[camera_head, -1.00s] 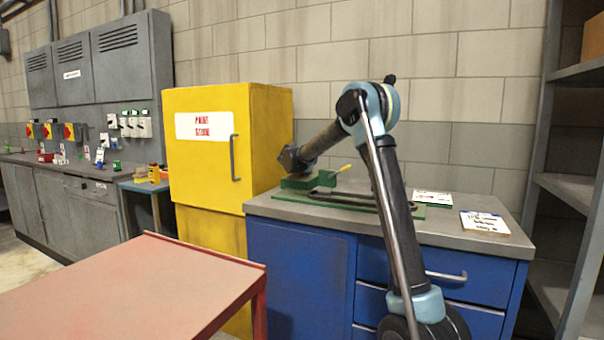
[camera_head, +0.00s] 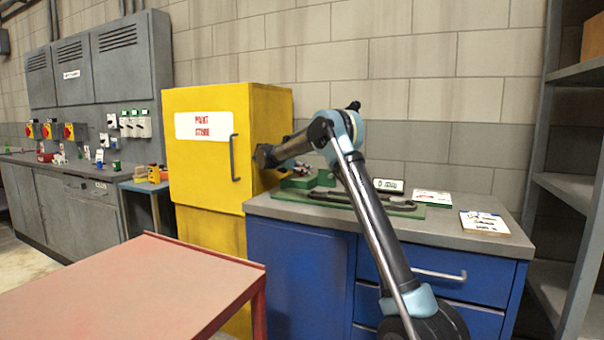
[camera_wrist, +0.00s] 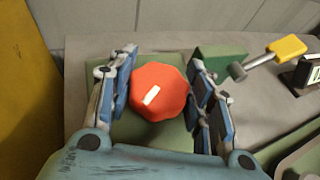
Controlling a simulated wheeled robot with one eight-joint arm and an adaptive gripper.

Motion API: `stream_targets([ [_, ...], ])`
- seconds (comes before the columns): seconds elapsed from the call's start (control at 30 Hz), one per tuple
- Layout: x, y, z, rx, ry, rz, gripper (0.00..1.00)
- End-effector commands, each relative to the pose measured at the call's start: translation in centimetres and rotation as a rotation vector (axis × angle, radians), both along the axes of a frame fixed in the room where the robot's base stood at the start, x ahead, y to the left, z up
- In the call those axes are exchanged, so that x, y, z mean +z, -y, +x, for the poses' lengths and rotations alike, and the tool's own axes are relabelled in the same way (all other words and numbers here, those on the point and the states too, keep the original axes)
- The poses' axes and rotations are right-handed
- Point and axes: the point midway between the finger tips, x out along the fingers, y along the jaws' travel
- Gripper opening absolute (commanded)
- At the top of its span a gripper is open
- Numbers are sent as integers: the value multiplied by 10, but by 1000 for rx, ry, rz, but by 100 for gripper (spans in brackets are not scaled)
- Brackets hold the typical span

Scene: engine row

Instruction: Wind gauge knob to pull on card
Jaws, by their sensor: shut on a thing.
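In the wrist view a red scalloped knob (camera_wrist: 158,91) with a white bar mark sits above a green block (camera_wrist: 185,60). The mark slants from lower left to upper right. My gripper (camera_wrist: 165,92) is shut on the knob, with blue-padded fingers at its left and right sides. In the head view my gripper (camera_head: 300,168) is over the green block on the bench; the knob cannot be made out there. A small upright black-framed display (camera_head: 388,185) stands behind the green plate; its reading is too small to tell. Cards (camera_head: 432,196) (camera_head: 484,222) lie flat on the bench.
The yellow cabinet (camera_head: 205,150) rises directly left of the bench. A red table (camera_head: 130,295) is in front at left.

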Motion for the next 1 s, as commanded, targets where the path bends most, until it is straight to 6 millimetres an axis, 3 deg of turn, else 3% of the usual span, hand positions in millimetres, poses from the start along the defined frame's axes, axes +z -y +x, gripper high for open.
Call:
stream_targets([
  [0.6,0,-2,1,-47,1,0,23],
  [0.63,0,-2,1,-47,1,0,49],
  [0.7,1,-2,1,-47,1,0,65],
  [1.0,0,-1,0,-50,1,1,68],
])
